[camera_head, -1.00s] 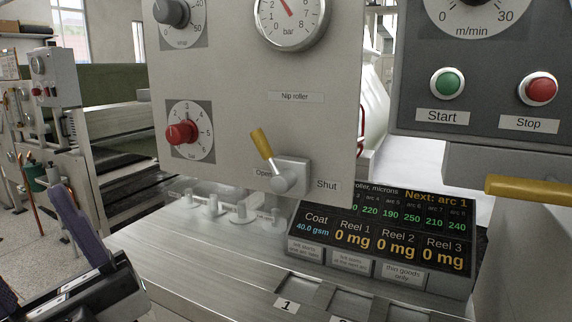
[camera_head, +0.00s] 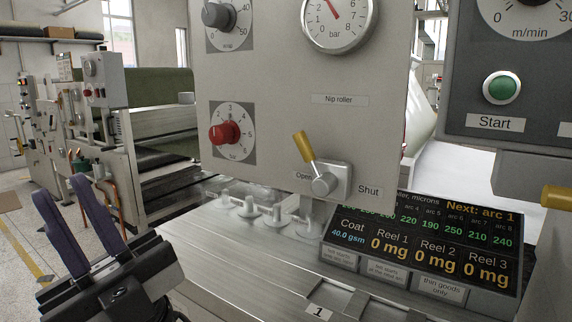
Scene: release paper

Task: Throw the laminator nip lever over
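The nip lever (camera_head: 304,146) has a yellow handle on a round grey hub and a square block. It sits low on the grey panel under the "Nip roller" label (camera_head: 339,100). The handle tilts up and to the left, above the "Open" marking; "Shut" is printed to the right of the hub. My gripper (camera_head: 62,191) is at the lower left, with two purple fingers standing apart and nothing between them. It is open and well to the left of the lever, not touching it.
A red knob (camera_head: 224,132) and a pressure gauge (camera_head: 340,20) are on the same panel. Below it are a display (camera_head: 425,245) and several pale pegs (camera_head: 249,207) on a metal bench. Another yellow handle (camera_head: 556,197) sticks out at the right.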

